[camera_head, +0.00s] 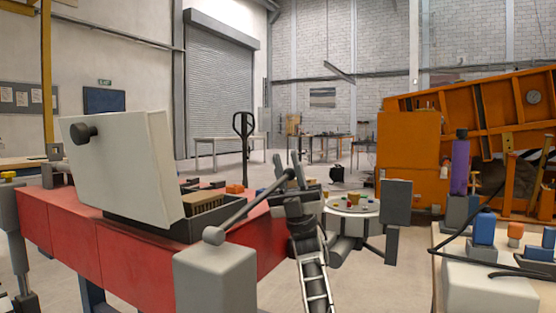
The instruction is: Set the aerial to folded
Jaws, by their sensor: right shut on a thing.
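The aerial (248,205) is a grey rod. It rises at a slant to the right from a ball-shaped joint (213,236) on a grey box (215,282) in the lower middle. My right gripper (293,176) is shut on the aerial near its upper end. The gripper's fingers partly hide that end. The aerial is tilted, neither upright nor flat. My left gripper is not in view.
A red bench (75,240) holds an open case with a pale raised lid (125,165) and a brush-like block (203,201) close by. A round table (352,207) stands behind my gripper. A workbench with a white block (485,287) and dark cable is at right. An orange machine (410,145) stands behind.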

